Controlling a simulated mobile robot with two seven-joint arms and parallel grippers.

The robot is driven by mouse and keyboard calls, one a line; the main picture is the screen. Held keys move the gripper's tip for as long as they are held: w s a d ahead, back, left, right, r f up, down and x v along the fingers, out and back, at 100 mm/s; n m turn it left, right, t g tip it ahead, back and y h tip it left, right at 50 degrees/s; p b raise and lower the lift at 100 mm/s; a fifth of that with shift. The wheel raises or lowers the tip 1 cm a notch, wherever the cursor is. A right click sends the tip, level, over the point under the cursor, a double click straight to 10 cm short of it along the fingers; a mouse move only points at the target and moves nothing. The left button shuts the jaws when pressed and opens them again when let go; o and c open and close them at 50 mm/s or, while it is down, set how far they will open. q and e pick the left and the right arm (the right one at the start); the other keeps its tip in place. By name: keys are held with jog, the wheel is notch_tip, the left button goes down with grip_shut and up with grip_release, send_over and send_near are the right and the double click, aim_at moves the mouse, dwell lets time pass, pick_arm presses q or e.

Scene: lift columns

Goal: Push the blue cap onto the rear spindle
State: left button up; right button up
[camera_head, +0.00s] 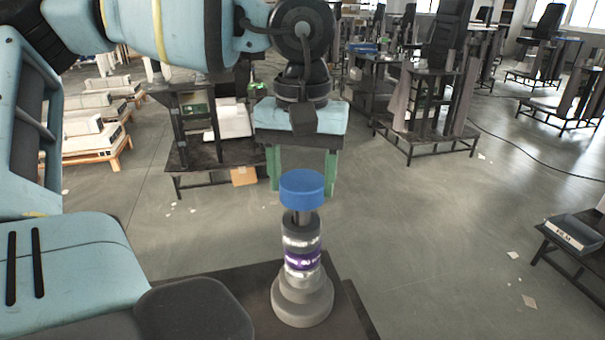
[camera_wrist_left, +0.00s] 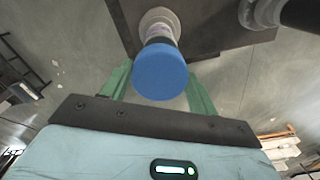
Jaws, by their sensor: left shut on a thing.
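The blue cap (camera_head: 302,190) is a short round cylinder at the top of an upright spindle (camera_head: 303,217) in the head view. A short stretch of dark shaft shows between the cap and the grey, white and purple bands below. The spindle has a stepped grey base (camera_head: 302,302). My left gripper (camera_head: 303,182) comes down behind the cap, its two green fingers on either side, shut on it. In the left wrist view the cap (camera_wrist_left: 160,72) sits between the fingers and hides most of the spindle. How far the shaft enters the cap is hidden. My right gripper is not in view.
The spindle stands on a dark table (camera_head: 350,312). A grey round base with a dark cylinder (camera_wrist_left: 262,14) shows at the wrist view's upper right. Dark workbenches (camera_head: 425,130) stand farther back. Open floor lies right of the spindle.

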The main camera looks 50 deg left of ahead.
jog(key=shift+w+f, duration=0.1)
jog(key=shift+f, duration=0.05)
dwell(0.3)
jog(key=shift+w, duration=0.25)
pick_arm(q)
jog(key=shift+f, duration=0.1)
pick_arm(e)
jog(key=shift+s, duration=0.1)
pick_arm(q)
jog(key=shift+f+b, duration=0.6)
jog(key=shift+f, duration=0.25)
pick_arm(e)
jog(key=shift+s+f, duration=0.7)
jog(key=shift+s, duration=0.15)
pick_arm(q)
jog(key=shift+f, duration=0.35)
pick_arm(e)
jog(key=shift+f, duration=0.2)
pick_arm(q)
jog(key=shift+f+b, duration=0.1)
jog(key=shift+b, duration=0.2)
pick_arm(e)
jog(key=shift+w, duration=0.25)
